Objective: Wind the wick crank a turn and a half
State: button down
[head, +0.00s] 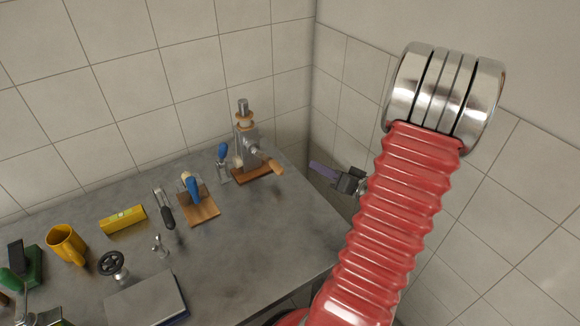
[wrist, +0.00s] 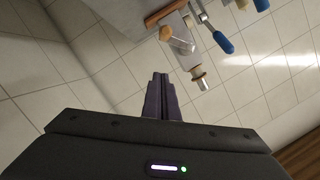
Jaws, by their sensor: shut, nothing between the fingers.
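The wick crank (head: 250,146) is a grey metal housing with an upright post, fixed on a wooden base at the far right corner of the bench. Its crank arm ends in a light wooden handle (head: 273,167) that points right, toward me. In the wrist view the wooden handle (wrist: 166,33) and the post's end (wrist: 198,76) show beyond my fingertips. My gripper (head: 312,165) is to the right of the crank, beyond the bench edge, with its purple fingers pointing left at it. The fingers (wrist: 161,78) are shut and empty, with a gap between them and the handle.
A blue-handled clamp (head: 222,156) stands just left of the crank, and another blue handle (head: 192,187) on a wooden board nearby. A black-handled tool (head: 165,209), a yellow level (head: 123,219), a yellow mug (head: 66,245) and a black handwheel (head: 111,263) are farther left. The bench's right front is clear.

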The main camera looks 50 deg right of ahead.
jog(key=shift+w, duration=0.15)
jog(key=shift+w+a+f, duration=0.3)
jog(key=shift+w+f, duration=0.55)
jog(key=shift+w, duration=0.85)
jog(key=shift+w+a+f, duration=0.3)
jog(key=shift+w+f, duration=0.5)
jog(key=shift+w, duration=0.85)
jog(key=shift+w+a+f, duration=0.3)
jog(key=shift+w+f, duration=0.55)
jog(key=shift+w, duration=0.85)
jog(key=shift+s+d, duration=0.1)
jog(key=shift+f, duration=0.15)
